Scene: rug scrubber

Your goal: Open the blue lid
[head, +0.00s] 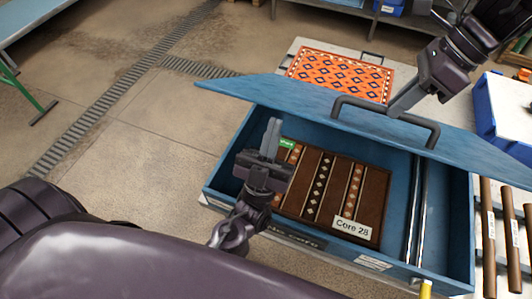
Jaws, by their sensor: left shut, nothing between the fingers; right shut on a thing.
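The blue lid (265,92) stands part open over a blue box (395,160), tilted with its front edge raised. A dark bar handle (378,106) is on the lid's top. My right gripper (400,108) is shut on this handle, coming in from the upper right. My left gripper (272,135) is shut and empty. It is in front of the lid, over the left part of the box opening, with its fingers pointing up. Inside the box lies a brown patterned rug (318,190) with a "Core 28" label.
An orange patterned rug (340,74) lies on a pale surface behind the lid. A blue and white container (505,112) stands at the right, with brown rods (488,225) in front of it. Open concrete floor (150,130) is at the left.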

